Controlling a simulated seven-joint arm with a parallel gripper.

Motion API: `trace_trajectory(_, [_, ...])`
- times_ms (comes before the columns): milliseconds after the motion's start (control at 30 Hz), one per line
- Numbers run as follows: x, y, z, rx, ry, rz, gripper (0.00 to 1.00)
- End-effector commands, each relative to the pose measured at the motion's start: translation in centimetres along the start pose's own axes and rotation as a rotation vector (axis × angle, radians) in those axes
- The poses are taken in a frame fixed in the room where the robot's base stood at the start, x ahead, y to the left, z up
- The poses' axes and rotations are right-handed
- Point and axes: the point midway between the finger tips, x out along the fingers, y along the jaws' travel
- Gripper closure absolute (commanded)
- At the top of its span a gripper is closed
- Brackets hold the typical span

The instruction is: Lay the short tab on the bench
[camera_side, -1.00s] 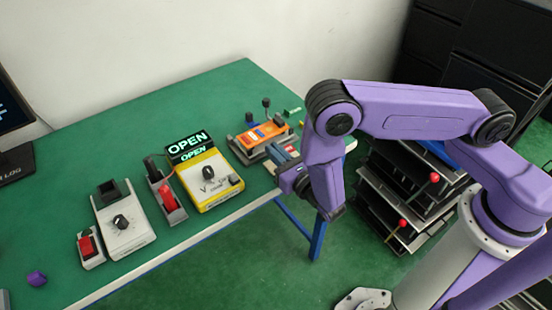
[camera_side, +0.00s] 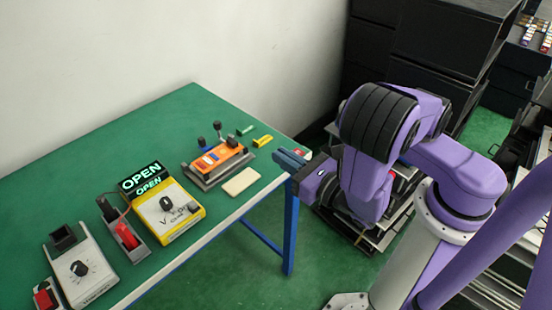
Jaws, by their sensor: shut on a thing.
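My gripper (camera_side: 289,158) is at the front right corner of the green bench (camera_side: 95,140), seen from the side. Its blue-grey jaws point left and are shut on a small piece. A red bit with a pale spot (camera_side: 300,153) shows at the jaws and seems to be the short tab. The jaws hide most of it, so its shape and its height above the bench cannot be told. My wrist covers the area to the right.
A pale flat plate (camera_side: 241,181) lies left of my gripper. Behind it are an orange lever fixture (camera_side: 218,158) and a yellow piece (camera_side: 262,141). A yellow box (camera_side: 166,208), an OPEN sign (camera_side: 141,177) and a red rocker switch (camera_side: 127,236) stand farther left.

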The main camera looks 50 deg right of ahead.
Motion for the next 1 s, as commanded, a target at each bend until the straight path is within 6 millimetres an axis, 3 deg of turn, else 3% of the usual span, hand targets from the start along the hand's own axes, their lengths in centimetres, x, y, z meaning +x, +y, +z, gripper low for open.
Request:
trace_trajectory(200, [-0.3,-0.5,0.2,0.001,0.003,-0.011,1.00])
trace_trajectory(367, [1.2,-2.1,0.0,0.003,0.011,-0.087,1.00])
trace_trajectory(700, [7.1,-9.8,-0.1,0.006,0.015,-0.364,1.00])
trace_trajectory(900, [9.2,-13.5,0.3,0.002,0.005,-0.469,1.00])
trace_trajectory(1000, [9.6,-14.4,0.4,0.001,0.003,-0.491,1.00])
